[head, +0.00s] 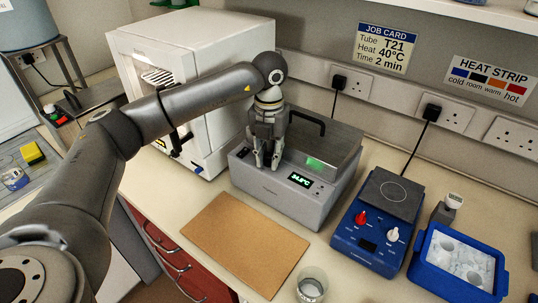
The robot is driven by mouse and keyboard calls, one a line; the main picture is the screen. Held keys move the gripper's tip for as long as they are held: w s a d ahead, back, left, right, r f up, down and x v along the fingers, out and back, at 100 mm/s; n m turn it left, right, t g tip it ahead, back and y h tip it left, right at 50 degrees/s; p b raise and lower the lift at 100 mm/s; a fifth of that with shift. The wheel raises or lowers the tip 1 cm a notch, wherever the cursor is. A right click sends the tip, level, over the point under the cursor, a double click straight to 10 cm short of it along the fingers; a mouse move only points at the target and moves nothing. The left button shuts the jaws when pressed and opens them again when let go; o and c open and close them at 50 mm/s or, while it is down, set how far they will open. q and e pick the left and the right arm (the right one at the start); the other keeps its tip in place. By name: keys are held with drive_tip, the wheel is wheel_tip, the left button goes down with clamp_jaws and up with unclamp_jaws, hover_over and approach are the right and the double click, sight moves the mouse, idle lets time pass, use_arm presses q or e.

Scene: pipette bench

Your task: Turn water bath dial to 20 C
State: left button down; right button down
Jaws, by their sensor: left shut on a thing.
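The grey water bath (318,207) stands on the bench with its lid on. Its front panel has a small lit display (301,180) with green digits, too small to read surely. My left gripper (265,164) points down at the left part of the panel, its fingers shut on the dial. The dial is hidden behind and between the fingers, so its pointer cannot be read. My right gripper is out of view.
A brown board (245,243) lies in front of the bath, with a glass beaker (312,285) near it. A blue hotplate (366,240) and a blue ice tray (450,283) stand right. A white machine (195,60) stands behind my left arm. A job card (386,47) reads Heat 40°C.

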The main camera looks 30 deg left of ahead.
use_arm(q)
drive_tip(key=shift+w+r, duration=0.1)
drive_tip(key=c, duration=1.5)
unclamp_jaws()
wheel_tip(320, 180, up, 12)
drive_tip(key=shift+o, duration=0.4)
